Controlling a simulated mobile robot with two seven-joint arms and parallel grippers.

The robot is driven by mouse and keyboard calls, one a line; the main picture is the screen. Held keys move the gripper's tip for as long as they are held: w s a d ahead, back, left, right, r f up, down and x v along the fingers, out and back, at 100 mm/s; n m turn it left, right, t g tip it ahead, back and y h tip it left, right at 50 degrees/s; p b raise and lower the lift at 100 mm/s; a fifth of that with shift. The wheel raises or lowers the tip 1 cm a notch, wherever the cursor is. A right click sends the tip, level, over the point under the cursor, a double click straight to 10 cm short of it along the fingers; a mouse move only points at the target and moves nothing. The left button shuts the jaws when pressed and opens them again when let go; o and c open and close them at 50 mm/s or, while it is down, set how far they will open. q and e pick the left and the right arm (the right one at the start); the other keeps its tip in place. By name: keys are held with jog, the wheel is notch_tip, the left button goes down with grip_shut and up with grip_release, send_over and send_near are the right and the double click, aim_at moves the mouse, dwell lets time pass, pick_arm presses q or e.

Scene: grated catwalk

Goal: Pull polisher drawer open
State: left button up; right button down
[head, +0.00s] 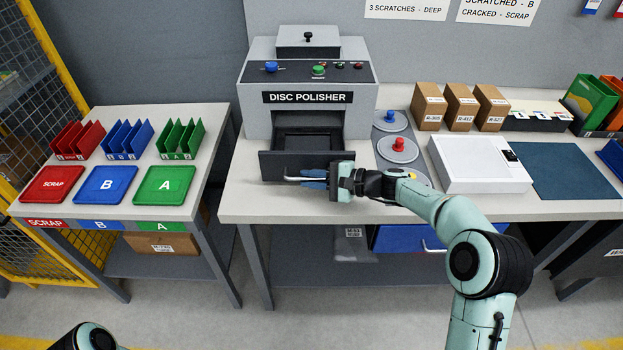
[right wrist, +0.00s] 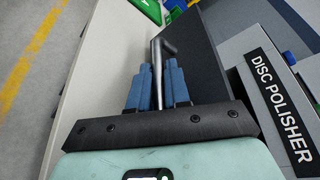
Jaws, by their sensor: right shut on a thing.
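The grey disc polisher (head: 262,115) stands on the long workbench in the head view. Its dark drawer (head: 272,163) sticks out of the front and shows an open, dark inside. The drawer's metal bar handle (head: 292,179) runs across its front. My right gripper (head: 314,179) is shut on this handle from the right. In the right wrist view the blue fingers of my right gripper (right wrist: 158,92) lie on both sides of the handle (right wrist: 158,58), close to the drawer front (right wrist: 192,60). My left gripper is out of view.
Grey discs with blue and red knobs (head: 398,144) stand right of the polisher, beside a white box (head: 478,165) and cardboard boxes (head: 428,106). A separate table at left holds scrap, B and A trays (head: 108,185). Bench top left of the drawer is clear.

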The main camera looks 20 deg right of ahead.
jog(key=c, duration=1.4)
grip_release()
jog(key=shift+c, duration=0.2)
jog(key=shift+d, duration=0.1)
jog(key=v, duration=1.3)
jog(key=shift+s+d+r, duration=0.1)
jog(key=shift+r, duration=0.05)
